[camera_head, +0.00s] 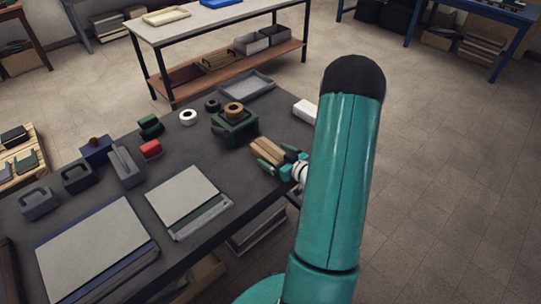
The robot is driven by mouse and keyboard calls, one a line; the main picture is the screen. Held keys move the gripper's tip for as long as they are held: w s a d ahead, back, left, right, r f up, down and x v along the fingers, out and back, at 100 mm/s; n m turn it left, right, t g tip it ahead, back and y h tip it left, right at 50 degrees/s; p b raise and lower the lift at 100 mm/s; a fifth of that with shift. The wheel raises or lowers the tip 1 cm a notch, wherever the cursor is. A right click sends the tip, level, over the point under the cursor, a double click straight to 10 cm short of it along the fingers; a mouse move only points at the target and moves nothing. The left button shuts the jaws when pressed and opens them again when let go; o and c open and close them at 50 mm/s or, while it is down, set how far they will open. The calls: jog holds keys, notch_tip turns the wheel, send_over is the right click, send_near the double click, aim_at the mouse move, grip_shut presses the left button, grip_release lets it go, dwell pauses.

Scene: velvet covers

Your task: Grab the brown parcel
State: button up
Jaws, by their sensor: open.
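A brown parcel (267,150) lies on the dark table near its right edge. My gripper (275,157) is at the parcel, with green fingers. One finger shows along the parcel's near side and the other near its right end. The gripper is open. My teal arm covers the area to the right of it, and I cannot tell whether the fingers touch the parcel.
A green tape dispenser (236,128) stands just behind the parcel, with a grey tray (247,86) beyond it. A white box (305,110) is at the table's right edge. A grey board (187,195) lies to the front left. Open floor lies to the right.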

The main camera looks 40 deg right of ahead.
jog(key=shift+w, duration=0.15)
jog(key=c, duration=1.2)
jog(key=shift+c, duration=0.9)
jog(key=shift+r, duration=0.1)
